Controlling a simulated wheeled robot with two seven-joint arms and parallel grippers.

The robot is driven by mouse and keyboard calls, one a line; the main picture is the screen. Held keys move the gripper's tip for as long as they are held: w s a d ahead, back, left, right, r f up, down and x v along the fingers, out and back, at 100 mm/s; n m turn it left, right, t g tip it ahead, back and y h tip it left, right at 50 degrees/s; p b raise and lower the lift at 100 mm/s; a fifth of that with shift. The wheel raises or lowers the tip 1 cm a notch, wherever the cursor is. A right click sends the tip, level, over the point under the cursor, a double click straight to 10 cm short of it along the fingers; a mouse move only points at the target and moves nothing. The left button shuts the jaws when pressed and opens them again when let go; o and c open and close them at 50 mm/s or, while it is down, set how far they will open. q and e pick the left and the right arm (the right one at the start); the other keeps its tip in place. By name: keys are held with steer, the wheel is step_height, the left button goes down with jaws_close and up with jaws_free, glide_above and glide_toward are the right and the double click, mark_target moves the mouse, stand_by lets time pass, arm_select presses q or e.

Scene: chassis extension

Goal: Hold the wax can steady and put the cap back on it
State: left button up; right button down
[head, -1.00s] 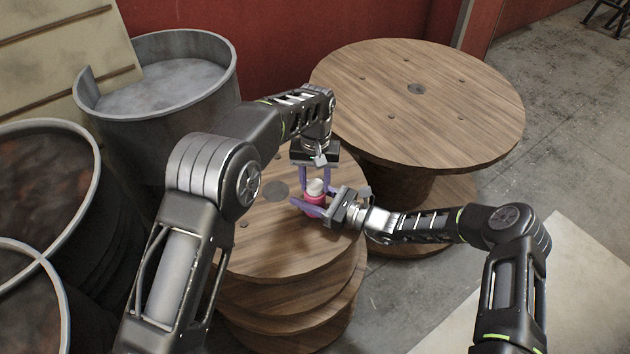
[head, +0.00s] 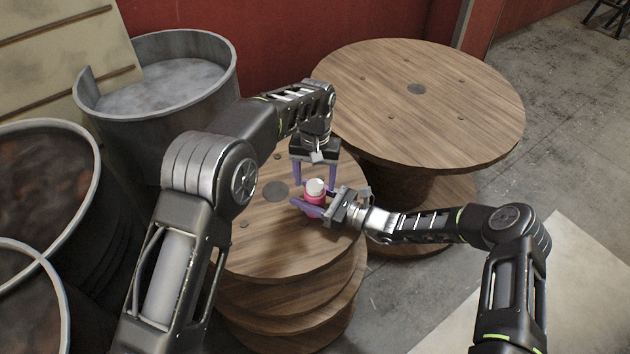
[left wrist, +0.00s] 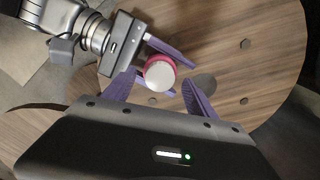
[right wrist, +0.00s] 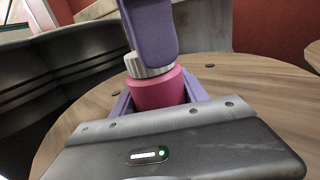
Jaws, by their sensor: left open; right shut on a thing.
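The pink wax can (head: 314,199) stands upright on the near wooden spool top, with the white cap (head: 315,187) sitting on top of it. In the right wrist view the can (right wrist: 160,90) and the ribbed cap (right wrist: 150,66) show up close, partly hidden by a purple finger. My right gripper (head: 312,206) is shut on the can's body from the right. My left gripper (head: 314,187) points down from above, open, its fingers on either side of the cap and apart from it. The left wrist view shows the cap (left wrist: 159,74) between the open fingers.
The near spool (head: 270,250) has free room left of and in front of the can. A larger spool table (head: 430,100) stands behind right, empty. Metal drums (head: 160,75) stand on the left, near my left arm.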

arm_select(q)
step_height(320, 180, up, 11)
stand_by(0.3)
steer(key=shift+f, duration=0.1)
arm_select(e)
steer(key=c, duration=0.5)
jaws_free()
steer(key=b+v, duration=0.1)
steer(key=v, duration=0.7)
arm_select(q)
steer(key=shift+f, duration=0.45)
arm_select(e)
steer(key=shift+a, duration=0.1)
